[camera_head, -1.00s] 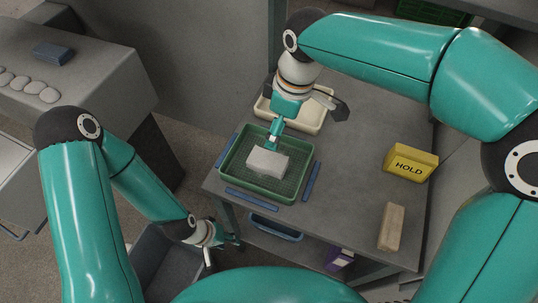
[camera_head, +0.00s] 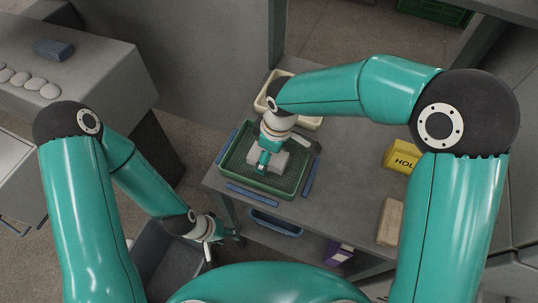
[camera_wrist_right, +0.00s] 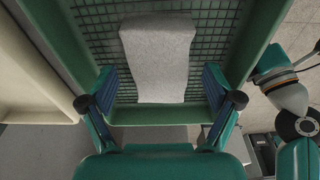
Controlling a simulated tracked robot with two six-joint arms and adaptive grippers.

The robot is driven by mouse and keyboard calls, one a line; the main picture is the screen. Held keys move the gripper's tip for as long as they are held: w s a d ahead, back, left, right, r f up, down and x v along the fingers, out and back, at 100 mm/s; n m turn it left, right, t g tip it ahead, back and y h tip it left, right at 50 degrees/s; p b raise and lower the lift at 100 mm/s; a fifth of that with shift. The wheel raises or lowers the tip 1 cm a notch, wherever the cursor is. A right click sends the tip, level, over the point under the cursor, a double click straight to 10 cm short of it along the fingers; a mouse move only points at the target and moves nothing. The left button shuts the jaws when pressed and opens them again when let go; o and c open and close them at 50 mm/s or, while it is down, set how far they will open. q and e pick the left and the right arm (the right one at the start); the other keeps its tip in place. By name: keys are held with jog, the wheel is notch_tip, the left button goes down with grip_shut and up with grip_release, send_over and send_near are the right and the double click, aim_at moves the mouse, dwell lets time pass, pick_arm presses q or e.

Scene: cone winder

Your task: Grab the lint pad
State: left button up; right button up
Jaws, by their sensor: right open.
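The lint pad looks like a pale grey-white block (camera_head: 281,163), lying in a green tray (camera_head: 231,180) with a gridded floor on the table. In the right wrist view the pad (camera_wrist_right: 158,55) lies ahead between my fingers, with a gap on both sides. My right gripper (camera_wrist_right: 160,88) is open and empty. In the head view this right gripper (camera_head: 262,170) is over the tray and hides part of the pad. My left gripper (camera_head: 226,240) hangs low, left of the table and away from the pad; its jaw state is unclear.
A cream tray (camera_head: 312,122) stands behind the green tray. Blue strips (camera_head: 252,195) lie around the green tray. A yellow HOLD block (camera_head: 400,158) and a tan block (camera_head: 389,222) are on the right. The table between them and the tray is clear.

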jog(key=shift+f, duration=0.2)
jog(key=c, duration=1)
jog(key=shift+r, duration=0.1)
